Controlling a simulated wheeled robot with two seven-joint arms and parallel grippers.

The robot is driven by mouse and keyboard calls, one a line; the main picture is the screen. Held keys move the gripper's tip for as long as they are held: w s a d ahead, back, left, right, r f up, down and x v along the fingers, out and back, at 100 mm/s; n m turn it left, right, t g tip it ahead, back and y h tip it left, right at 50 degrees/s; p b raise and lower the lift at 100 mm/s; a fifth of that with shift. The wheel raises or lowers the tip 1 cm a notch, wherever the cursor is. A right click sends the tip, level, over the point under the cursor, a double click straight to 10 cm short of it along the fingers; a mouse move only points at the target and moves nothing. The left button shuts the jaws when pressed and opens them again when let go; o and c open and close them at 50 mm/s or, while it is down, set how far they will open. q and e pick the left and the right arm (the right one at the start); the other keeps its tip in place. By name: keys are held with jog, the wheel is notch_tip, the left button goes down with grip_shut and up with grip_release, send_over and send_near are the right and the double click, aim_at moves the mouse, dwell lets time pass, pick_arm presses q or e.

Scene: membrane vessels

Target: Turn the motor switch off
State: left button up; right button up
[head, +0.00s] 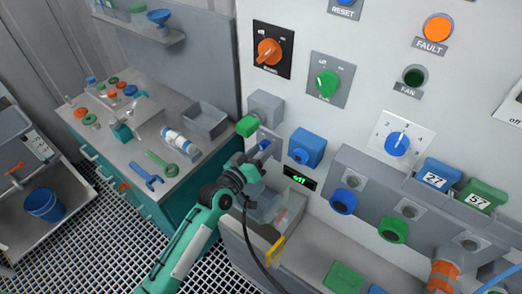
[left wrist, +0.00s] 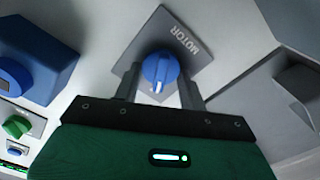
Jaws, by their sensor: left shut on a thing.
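The motor switch has a blue round knob (left wrist: 160,70) with a white pointer mark, on a grey square plate lettered MOTOR (left wrist: 186,42) in the left wrist view. In that view the pointer points down, toward my gripper's body. My left gripper (left wrist: 160,88) has one finger on each side of the knob and is shut on it. In the head view the left gripper (head: 258,156) reaches up to the panel's lower left, and a bit of the blue knob (head: 265,145) shows beyond it. My right gripper is not in view.
A grey box with a green end (head: 247,126) and a blue box (head: 307,147) flank the switch closely. A small display (head: 299,179) glows green below. Orange (head: 270,51) and green (head: 327,84) knobs sit higher. A green-fronted bench (head: 190,188) with tools stands left.

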pick_arm(q)
jog(key=o, duration=0.9)
jog(key=shift+o, duration=0.2)
jog(key=b+v, duration=0.4)
jog(key=v, duration=0.9)
jog(key=shift+s+a, duration=0.3)
